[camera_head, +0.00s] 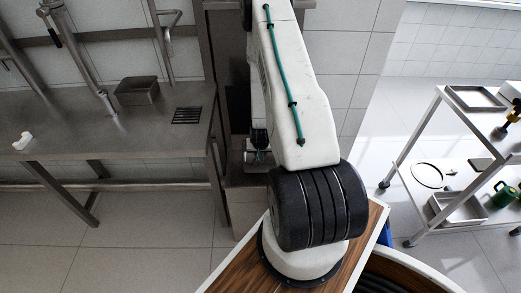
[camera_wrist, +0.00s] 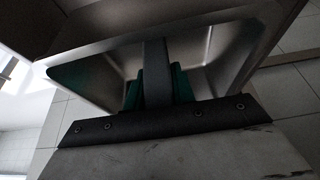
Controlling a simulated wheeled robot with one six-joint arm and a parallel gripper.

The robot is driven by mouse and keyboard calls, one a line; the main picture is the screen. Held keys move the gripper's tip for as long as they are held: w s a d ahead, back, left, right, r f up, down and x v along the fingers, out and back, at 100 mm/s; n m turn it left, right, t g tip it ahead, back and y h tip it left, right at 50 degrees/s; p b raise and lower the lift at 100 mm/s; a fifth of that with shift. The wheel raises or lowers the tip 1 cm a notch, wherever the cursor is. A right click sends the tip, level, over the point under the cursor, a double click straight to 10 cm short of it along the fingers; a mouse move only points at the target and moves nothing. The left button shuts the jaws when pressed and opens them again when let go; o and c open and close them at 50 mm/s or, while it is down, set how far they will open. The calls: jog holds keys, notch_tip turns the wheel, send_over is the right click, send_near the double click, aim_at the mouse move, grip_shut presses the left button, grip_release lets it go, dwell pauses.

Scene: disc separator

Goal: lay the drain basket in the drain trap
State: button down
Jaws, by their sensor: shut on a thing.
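My gripper (camera_head: 259,156) is small in the head view, low at the end of my white arm, in front of a tall metal unit. In the wrist view, the green fingers of my gripper (camera_wrist: 158,88) are shut on a dark grey upright strip. The strip looks like the handle of the drain basket (camera_wrist: 215,62), a metal pan with sloped walls and rounded corners. The join between strip and pan is not clear. In the head view only a small pale metal piece shows at the gripper. I cannot make out the drain trap for certain.
A steel bench (camera_head: 70,140) at the left carries a grey open box (camera_head: 137,91) beside a dark slotted grate (camera_head: 187,115) and a white object (camera_head: 23,141). A cart (camera_head: 440,150) at the right holds trays and a green mug (camera_head: 503,195). Tiled floor (camera_head: 130,245) lies open between.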

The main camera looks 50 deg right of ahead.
jog(key=shift+f, duration=3.65)
jog(key=shift+f, duration=0.35)
jog(key=c, duration=1.1)
grip_release()
jog(key=shift+r, duration=0.1)
jog(key=v, duration=0.7)
jog(key=shift+s+a+r, duration=0.1)
jog(key=shift+a+r, duration=0.05)
jog(key=shift+r, duration=0.15)
